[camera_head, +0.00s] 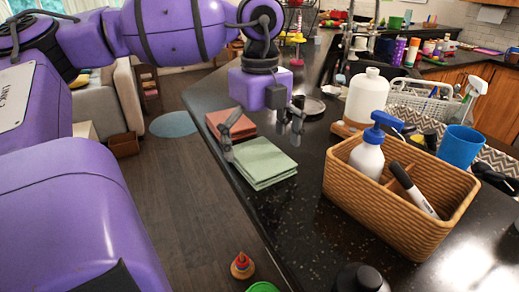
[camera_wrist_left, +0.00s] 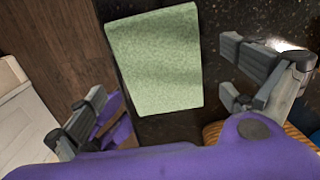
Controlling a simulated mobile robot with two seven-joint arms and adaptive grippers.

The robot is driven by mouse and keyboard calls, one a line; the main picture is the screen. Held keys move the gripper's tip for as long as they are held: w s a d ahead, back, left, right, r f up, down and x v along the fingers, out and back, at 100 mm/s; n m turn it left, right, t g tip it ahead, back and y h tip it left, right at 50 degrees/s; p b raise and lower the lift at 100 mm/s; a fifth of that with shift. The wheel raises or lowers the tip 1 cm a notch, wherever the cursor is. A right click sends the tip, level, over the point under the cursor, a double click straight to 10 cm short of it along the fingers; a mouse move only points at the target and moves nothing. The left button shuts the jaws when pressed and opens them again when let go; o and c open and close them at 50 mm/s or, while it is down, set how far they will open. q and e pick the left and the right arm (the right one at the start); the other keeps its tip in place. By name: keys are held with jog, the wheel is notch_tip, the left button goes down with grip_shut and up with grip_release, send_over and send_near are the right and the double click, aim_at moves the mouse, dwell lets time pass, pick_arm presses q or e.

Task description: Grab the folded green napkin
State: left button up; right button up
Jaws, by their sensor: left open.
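The folded green napkin (camera_head: 264,163) lies flat on the dark counter near its left edge, looking like a small stack of layers. It also shows in the left wrist view (camera_wrist_left: 157,60), lying ahead of the fingers. My left gripper (camera_head: 262,138) is open above the counter, just behind and over the napkin, one finger at its left corner and the other beyond its far right side. In the left wrist view the open fingers (camera_wrist_left: 165,108) are spread on either side of the napkin with nothing between them. I cannot tell if a finger touches it. My right gripper is not in view.
A folded reddish-brown napkin (camera_head: 231,124) lies just behind the green one. A white jug (camera_head: 367,95) stands behind. Bare counter separates napkin and basket.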

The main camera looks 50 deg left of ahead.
pick_arm(q)
jog(key=shift+w+f, duration=0.1)
jog(key=shift+f, duration=0.8)
jog(key=c, duration=1.2)
